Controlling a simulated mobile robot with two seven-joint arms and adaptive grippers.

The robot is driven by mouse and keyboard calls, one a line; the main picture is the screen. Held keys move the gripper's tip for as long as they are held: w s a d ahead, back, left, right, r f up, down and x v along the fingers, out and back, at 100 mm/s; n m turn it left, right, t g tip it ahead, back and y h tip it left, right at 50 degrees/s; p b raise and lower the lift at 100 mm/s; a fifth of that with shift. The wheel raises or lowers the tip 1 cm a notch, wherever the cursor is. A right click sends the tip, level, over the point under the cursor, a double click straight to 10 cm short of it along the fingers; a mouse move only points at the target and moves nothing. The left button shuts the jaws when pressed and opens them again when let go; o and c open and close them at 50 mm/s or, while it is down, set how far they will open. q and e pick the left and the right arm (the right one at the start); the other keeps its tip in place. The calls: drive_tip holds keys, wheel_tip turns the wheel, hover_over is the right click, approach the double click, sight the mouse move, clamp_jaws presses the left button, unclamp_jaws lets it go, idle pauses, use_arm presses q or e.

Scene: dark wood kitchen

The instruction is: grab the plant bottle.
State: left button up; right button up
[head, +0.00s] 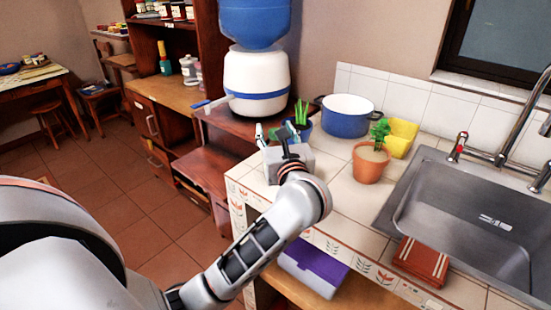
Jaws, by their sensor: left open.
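Two potted plants stand on the tiled counter. A spiky green plant in a dark blue pot (303,118) is at the back left corner, partly hidden by my gripper. A leafy plant in a terracotta pot (371,165) stands farther right, in front of a yellow container. My left gripper (276,134) is open, with its fingers pointing up and away at the counter's left corner. It is just left of and in front of the blue pot; I cannot tell whether they touch. Nothing shows between its fingers. My right gripper is out of view.
A blue and white pot (346,117) stands behind the plants, with the yellow container (401,138) beside it. A metal sink (470,215) fills the right. A water dispenser (256,75) stands at the back left. Clear tiles lie in front of the terracotta pot.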

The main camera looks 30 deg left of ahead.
use_arm(q)
clamp_jaws()
